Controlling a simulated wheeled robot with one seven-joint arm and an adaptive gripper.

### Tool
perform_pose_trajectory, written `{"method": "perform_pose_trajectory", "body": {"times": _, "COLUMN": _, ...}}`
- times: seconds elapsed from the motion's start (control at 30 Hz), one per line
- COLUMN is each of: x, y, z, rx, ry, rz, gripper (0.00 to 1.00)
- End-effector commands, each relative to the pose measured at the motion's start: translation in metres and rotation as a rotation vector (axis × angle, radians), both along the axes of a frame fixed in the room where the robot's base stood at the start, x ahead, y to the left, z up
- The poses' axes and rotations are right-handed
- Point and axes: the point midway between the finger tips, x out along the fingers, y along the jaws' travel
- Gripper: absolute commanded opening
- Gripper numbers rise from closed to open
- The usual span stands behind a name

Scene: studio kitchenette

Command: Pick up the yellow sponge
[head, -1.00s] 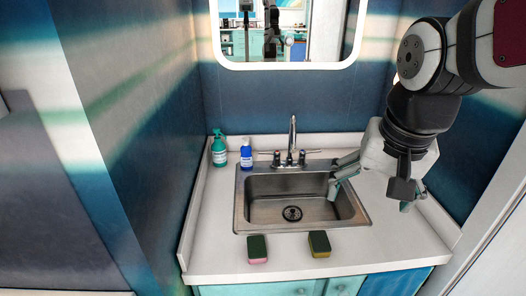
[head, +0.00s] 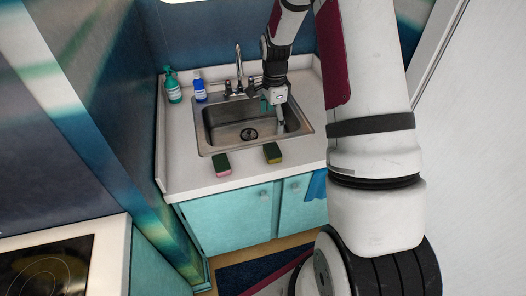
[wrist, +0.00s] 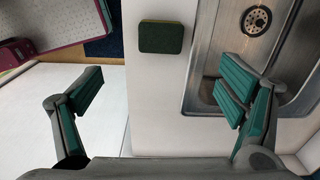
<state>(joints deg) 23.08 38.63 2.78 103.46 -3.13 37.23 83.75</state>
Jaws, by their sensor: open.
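The yellow sponge (head: 272,153), with a dark green top and a yellow lower side, lies on the white counter in front of the sink, to the right of another sponge. In the wrist view a dark green sponge top (wrist: 161,38) shows beyond the fingertips, between their lines; by its place beside the drain it appears to be the yellow sponge. My gripper (head: 273,116) is over the right part of the sink in the head view. In the wrist view my gripper (wrist: 162,88) is open, with wide-spread teal fingers and nothing between them.
A pink-sided sponge (head: 222,165) with a green top lies to the left. The steel sink (head: 205,134) and faucet (head: 239,68) are behind. A teal bottle (head: 173,88) and blue bottle (head: 199,90) stand at the back left. A cooktop (head: 45,270) is at lower left.

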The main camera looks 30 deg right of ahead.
Motion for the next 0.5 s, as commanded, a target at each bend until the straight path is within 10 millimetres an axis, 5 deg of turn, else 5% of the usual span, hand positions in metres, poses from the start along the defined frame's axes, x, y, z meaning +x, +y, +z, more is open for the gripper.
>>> {"method": "perform_pose_trajectory", "body": {"times": 0.5, "x": -0.003, "y": -0.008, "z": -0.076, "rx": 0.010, "ry": 0.015, "rz": -0.068, "gripper": 0.88}}
